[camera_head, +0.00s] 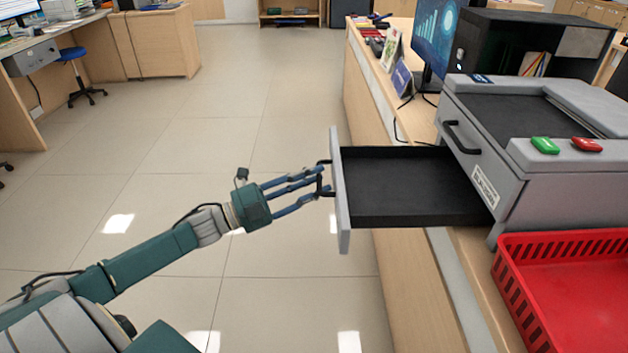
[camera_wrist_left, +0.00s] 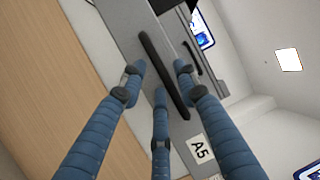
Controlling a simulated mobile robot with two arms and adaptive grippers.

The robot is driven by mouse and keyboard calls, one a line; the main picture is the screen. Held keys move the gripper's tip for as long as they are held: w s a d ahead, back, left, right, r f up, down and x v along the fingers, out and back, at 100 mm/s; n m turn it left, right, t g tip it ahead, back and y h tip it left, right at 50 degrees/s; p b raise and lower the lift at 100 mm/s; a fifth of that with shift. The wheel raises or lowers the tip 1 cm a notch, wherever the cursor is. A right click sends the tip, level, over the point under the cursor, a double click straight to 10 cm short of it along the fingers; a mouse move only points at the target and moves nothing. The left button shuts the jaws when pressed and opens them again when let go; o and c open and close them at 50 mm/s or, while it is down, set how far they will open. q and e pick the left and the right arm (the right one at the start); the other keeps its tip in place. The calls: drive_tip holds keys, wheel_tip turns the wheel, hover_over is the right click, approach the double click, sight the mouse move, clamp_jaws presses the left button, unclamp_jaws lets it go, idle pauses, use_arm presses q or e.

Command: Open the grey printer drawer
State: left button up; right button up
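The grey printer drawer (camera_head: 343,205) stands pulled out to the left from the printer (camera_head: 482,150), its black tray (camera_head: 405,185) empty. My left gripper (camera_head: 322,180) is at the drawer's outer face, by its dark handle. In the left wrist view, the blue fingers (camera_wrist_left: 160,80) lie spread around the black handle bar (camera_wrist_left: 163,75), with gaps showing beside it; I see no firm contact. Part of the handle is hidden by the fingers in the head view. My right gripper is not in view.
Another black handle (camera_head: 460,137) is on the printer's front, above the drawer. A red basket (camera_head: 515,300) stands on the counter below the printer in the picture. A monitor (camera_head: 436,38) and a black cabinet (camera_head: 490,40) are behind. The tiled floor (camera_head: 250,130) at left is clear.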

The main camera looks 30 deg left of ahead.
use_arm(q)
drive_tip(key=shift+a, duration=0.1)
drive_tip(key=v, duration=1.2)
idle(0.4)
